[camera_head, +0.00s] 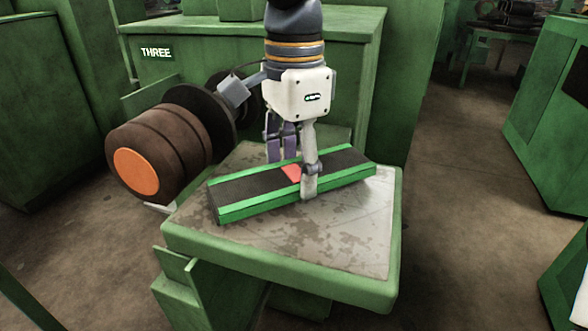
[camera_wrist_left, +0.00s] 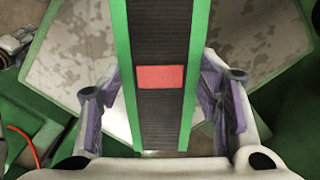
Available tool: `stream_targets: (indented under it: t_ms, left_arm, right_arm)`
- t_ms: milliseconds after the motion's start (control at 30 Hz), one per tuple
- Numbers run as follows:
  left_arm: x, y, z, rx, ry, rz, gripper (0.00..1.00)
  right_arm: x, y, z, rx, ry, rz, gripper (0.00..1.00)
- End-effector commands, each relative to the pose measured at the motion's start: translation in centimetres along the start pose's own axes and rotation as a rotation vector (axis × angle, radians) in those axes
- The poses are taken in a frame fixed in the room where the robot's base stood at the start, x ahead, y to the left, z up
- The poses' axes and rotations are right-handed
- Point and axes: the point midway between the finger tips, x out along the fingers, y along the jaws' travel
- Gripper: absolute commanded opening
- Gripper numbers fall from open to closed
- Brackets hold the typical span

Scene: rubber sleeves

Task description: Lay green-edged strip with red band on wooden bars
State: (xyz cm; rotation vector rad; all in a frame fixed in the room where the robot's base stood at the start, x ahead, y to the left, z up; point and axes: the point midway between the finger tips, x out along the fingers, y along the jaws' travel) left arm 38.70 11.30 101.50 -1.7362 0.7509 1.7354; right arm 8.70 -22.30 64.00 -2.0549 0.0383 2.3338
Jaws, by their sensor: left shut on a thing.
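The strip (camera_head: 245,191) is long and dark, with green edges and a red band (camera_head: 291,173) across its middle. My left gripper (camera_head: 299,176) comes down from above and is shut across the strip at the band. In the left wrist view the strip (camera_wrist_left: 161,110) runs between the two purple-lined fingers, with the red band (camera_wrist_left: 160,77) between them. The strip looks roughly level over the green-rimmed table top (camera_head: 330,290); I cannot tell whether it touches it. No wooden bars are visible. My right gripper is not in view.
A brown roller with an orange end (camera_head: 136,172) stands close at the table's left. A green cabinet marked THREE (camera_head: 220,55) stands behind. The table top's front part is bare, and open floor (camera_head: 450,200) lies to the right.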

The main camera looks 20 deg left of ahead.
Motion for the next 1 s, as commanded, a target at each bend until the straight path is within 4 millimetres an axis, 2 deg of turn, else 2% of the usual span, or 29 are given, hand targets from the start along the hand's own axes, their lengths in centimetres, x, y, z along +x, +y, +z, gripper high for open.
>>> stream_targets:
  t_ms: [67, 367, 400, 467, 500, 833, 933, 1000]
  left_arm:
    - [1.0, 0.0, 0.1, 0.001, 0.001, 0.000, 0.24]
    - [1.3, 0.0, 0.0, 0.000, 0.001, -0.001, 0.24]
    - [1.4, 0.0, 0.0, 0.000, 0.002, -0.001, 0.62]
    - [1.4, 0.0, 0.0, 0.000, 0.002, -0.001, 0.76]
    - [1.4, 0.0, 0.0, 0.000, 0.002, -0.001, 0.78]
    - [1.0, 0.0, 0.0, -0.001, 0.002, -0.001, 0.78]
    - [-0.5, 0.0, -0.1, -0.002, 0.004, -0.003, 0.78]
    - [-2.3, 0.0, -0.1, -0.003, 0.006, -0.004, 0.78]
  right_arm:
    - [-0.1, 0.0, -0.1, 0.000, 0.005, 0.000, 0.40]
    - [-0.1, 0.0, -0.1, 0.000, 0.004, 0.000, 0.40]
    - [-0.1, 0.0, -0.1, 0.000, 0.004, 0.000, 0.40]
    - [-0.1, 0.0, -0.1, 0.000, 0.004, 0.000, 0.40]
    - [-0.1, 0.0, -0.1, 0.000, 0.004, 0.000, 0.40]
    - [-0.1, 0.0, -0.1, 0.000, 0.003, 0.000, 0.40]
    - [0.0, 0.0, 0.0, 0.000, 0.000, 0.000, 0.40]
    - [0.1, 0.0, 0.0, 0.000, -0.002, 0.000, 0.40]
